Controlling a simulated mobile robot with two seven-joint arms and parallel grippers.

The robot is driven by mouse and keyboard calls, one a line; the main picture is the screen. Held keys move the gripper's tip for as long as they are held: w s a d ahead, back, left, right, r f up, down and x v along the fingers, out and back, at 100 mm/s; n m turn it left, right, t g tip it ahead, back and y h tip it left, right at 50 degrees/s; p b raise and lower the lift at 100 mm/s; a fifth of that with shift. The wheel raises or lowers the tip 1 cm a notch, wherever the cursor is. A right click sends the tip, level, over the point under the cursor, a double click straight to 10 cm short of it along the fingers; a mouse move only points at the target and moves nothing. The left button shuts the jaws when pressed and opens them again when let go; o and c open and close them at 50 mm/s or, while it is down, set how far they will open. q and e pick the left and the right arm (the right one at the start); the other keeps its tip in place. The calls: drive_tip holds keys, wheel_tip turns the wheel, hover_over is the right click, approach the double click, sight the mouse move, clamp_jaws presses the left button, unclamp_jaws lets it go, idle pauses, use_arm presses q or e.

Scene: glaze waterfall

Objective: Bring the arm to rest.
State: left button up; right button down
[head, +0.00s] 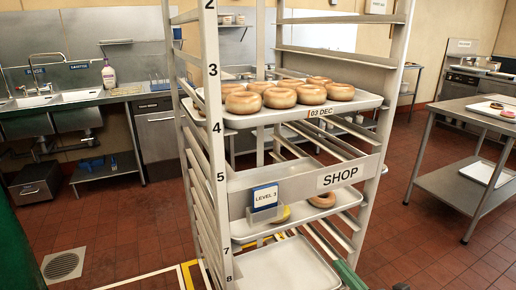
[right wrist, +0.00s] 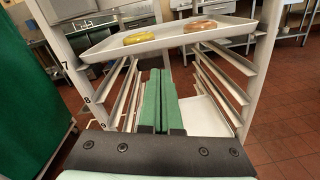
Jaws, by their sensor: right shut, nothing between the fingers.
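My right gripper (right wrist: 157,80) is shut and empty. Its two green fingers lie together in the right wrist view, pointing into the rack (right wrist: 262,60) below a tray (right wrist: 150,40). In the head view part of the right gripper (head: 346,272) shows at the bottom, beside the rack's lowest visible tray (head: 285,268). Whether it touches the rack or that tray cannot be told. My left gripper is not in view.
The rack (head: 214,150) has a tray of several doughnuts (head: 275,97) and a tray (head: 330,207) below holding a yellow (head: 285,214) and a brown doughnut (head: 322,200). A steel table (head: 455,110) stands right. Red floor (head: 425,230) is clear between.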

use_arm(q)
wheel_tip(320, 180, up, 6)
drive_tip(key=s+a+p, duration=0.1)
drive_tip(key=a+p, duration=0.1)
drive_tip(key=p, duration=0.5)
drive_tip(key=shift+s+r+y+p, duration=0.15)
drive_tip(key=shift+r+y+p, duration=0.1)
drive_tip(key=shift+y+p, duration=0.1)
use_arm(e)
drive_tip(key=s+a+f+m+g+h, duration=0.1)
drive_tip(key=s+a+f+m+g, duration=0.1)
drive_tip(key=s+f+m, duration=0.2)
drive_tip(key=s+a+f+m+g+h, duration=0.1)
drive_tip(key=s+a+f+m+g, duration=0.1)
drive_tip(key=s+m, duration=0.9)
drive_tip(key=s+a+f+m+g+h, duration=0.1)
drive_tip(key=s+a+f+m+g, duration=0.2)
drive_tip(key=m, duration=1.6)
drive_tip(key=s+f, duration=0.4)
drive_tip(key=shift+s+g, duration=0.25)
drive_tip(key=shift+g, duration=0.05)
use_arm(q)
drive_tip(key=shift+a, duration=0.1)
use_arm(e)
drive_tip(key=shift+f, duration=0.1)
